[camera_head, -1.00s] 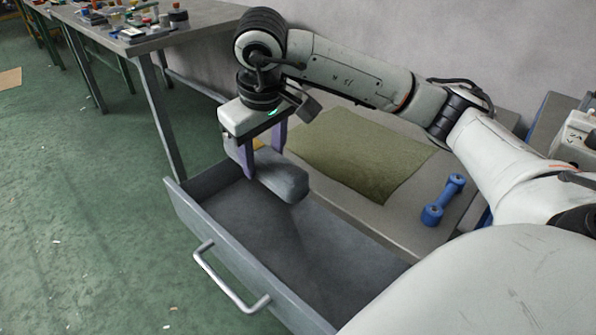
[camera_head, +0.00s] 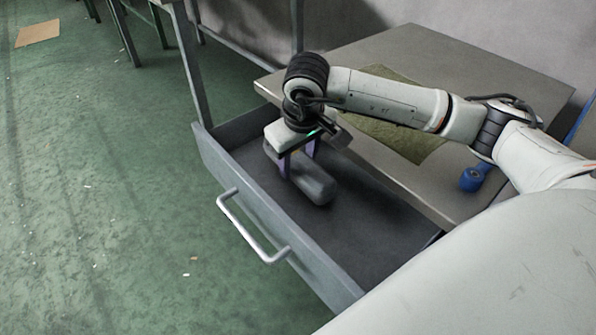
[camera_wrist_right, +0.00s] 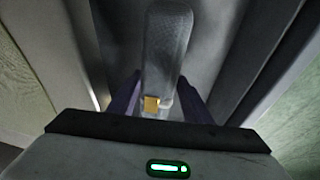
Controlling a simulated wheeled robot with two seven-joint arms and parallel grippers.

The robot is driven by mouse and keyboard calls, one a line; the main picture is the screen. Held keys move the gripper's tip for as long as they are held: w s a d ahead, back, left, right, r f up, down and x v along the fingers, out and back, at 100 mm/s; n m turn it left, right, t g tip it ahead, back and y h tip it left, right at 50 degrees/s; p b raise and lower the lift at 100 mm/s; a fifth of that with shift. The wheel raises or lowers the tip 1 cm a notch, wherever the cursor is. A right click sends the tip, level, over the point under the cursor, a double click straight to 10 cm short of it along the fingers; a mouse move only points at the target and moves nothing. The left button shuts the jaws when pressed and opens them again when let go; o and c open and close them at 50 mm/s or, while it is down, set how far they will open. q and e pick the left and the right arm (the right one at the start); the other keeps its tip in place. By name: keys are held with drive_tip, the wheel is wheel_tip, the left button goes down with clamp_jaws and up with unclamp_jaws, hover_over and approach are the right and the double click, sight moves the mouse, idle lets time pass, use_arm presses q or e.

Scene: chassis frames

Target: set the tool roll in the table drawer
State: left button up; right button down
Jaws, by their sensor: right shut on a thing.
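The grey tool roll (camera_head: 316,184) is a rounded bundle inside the open table drawer (camera_head: 335,268), toward its far left end. My right gripper (camera_head: 298,170) is above it, its purple fingers shut on the roll. In the right wrist view the roll (camera_wrist_right: 165,50) extends away between the fingers (camera_wrist_right: 155,100), with a small yellow tag at its near end. I cannot tell whether the roll touches the drawer floor. My left gripper is not in view.
The table top (camera_head: 440,70) beside the drawer holds an olive mat (camera_head: 405,140) and a blue dumbbell (camera_head: 473,179), partly hidden by my arm. The drawer's silver handle (camera_head: 250,228) faces the green floor. The drawer's near right part is empty.

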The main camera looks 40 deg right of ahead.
drive_tip(key=shift+f, duration=1.6)
drive_tip(key=shift+b, duration=0.3)
drive_tip(key=shift+f, duration=0.2)
drive_tip(key=c, duration=0.9)
unclamp_jaws()
drive_tip(key=shift+r, duration=0.1)
drive_tip(key=p+v, duration=0.2)
drive_tip(key=v, duration=1)
drive_tip(key=shift+w+r, duration=0.1)
